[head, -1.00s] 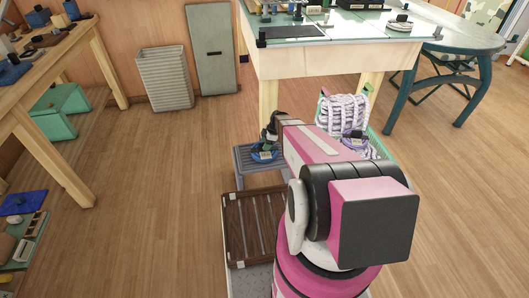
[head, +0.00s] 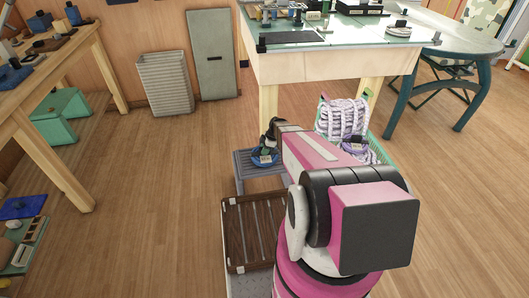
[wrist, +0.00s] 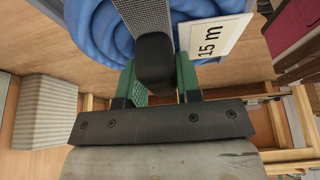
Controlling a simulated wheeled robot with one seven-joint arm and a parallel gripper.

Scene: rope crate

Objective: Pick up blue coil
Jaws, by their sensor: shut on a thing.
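The blue coil (head: 265,160) lies on a small grey stool (head: 245,170) in the head view. In the wrist view the blue coil (wrist: 100,35) fills the top, with a white tag reading "15 m" (wrist: 215,38) on it. I cannot tell whether the coil is clear of the stool top.
A crate (head: 372,155) with white and purple rope coils stands to the right, partly behind my arm. A brown slatted tray (head: 250,235) is at front left. A workbench (head: 330,60) stands behind. Floor to the left is open.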

